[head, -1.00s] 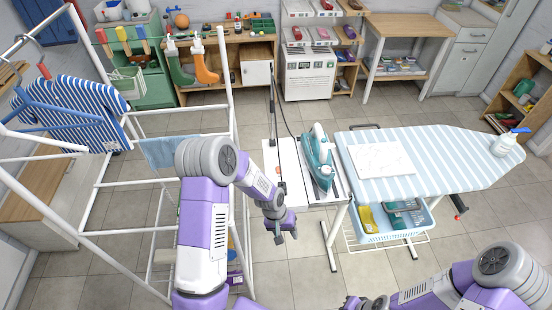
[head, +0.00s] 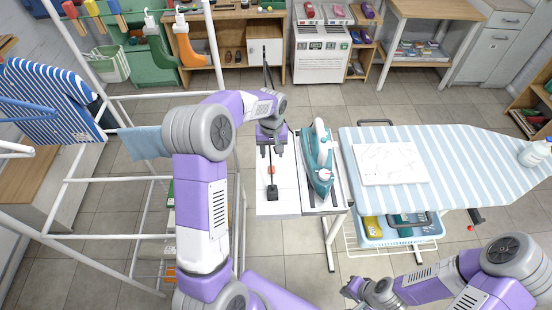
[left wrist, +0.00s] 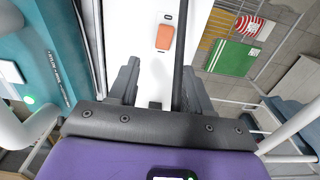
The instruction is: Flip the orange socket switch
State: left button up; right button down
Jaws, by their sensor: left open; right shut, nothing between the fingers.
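The orange switch (head: 271,170) sits on a white panel (head: 283,205) beside the iron; a black plug with a dark cord is below it. In the left wrist view the switch (left wrist: 165,37) is a small orange rocker on the white surface, beyond the fingertips and roughly between them. My left gripper (head: 271,151) is open over the panel, just above the switch in the head picture. Its two dark fingers (left wrist: 158,72) are apart with nothing gripped; contact with the switch is not visible. My right gripper (head: 350,290) is shut and empty at the bottom, far from the panel.
A teal iron (head: 319,165) stands right of the panel. The striped ironing board (head: 450,160) lies further right with a white sheet (head: 392,163) on it. A white drying rack (head: 90,180) is at the left. A dark cord (left wrist: 178,50) runs close to the right finger.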

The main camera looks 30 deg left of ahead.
aim_at(271, 166)
pick_arm(q)
jog(key=f, duration=0.6)
jog(key=shift+s+b, duration=0.3)
jog(key=shift+s, duration=0.1)
jog(key=shift+c, duration=0.3)
